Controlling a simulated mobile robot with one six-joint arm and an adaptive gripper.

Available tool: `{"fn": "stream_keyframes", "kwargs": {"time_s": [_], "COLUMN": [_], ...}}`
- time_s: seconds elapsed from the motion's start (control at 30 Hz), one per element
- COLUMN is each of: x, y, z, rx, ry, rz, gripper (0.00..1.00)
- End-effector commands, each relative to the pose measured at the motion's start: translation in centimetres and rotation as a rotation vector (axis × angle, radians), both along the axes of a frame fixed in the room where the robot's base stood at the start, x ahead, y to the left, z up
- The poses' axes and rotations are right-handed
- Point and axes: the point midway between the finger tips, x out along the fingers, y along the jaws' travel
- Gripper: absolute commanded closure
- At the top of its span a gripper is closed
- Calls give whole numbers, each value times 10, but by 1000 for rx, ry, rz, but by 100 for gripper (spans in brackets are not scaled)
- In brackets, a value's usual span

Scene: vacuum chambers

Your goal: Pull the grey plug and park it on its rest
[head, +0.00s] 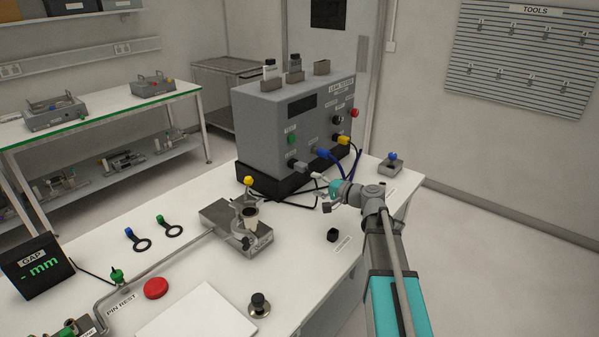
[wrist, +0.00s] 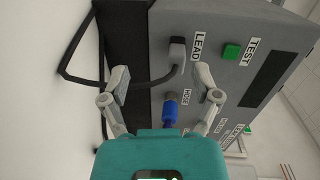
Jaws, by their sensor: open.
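The grey plug (head: 297,165) sits in the front of the grey tester box (head: 258,128), with a dark cable trailing from it. In the wrist view the grey plug (wrist: 177,51) is in the socket marked LEAD, beyond my fingertips. My gripper (head: 319,190) is in front of the box. In the wrist view my gripper (wrist: 161,82) is open, its fingers apart with nothing gripped. A small black block (head: 333,235) stands on the table by an unreadable label; I cannot tell whether it is the plug's rest.
A blue plug (head: 322,153) marked HOSE is close to the grey one; it also shows in the wrist view (wrist: 169,108). A yellow plug (head: 343,141) sits to its right. Black cables lie on the table below. A clamp fixture (head: 236,228) stands left of my gripper.

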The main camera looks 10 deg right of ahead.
Motion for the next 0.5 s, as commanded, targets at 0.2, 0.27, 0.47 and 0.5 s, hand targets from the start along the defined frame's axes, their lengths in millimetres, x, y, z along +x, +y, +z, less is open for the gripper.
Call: {"fn": "stream_keyframes", "kwargs": {"time_s": [0.2, 0.27, 0.47, 0.5], "x": [16, 17, 18, 18], "y": [-22, -24, -27, -27], "z": [10, 12, 14, 14], "rx": [105, 119, 132, 131], "ry": [-32, -36, -39, -39], "rz": [-61, -69, -75, -75], "gripper": [20, 20, 20, 20]}}
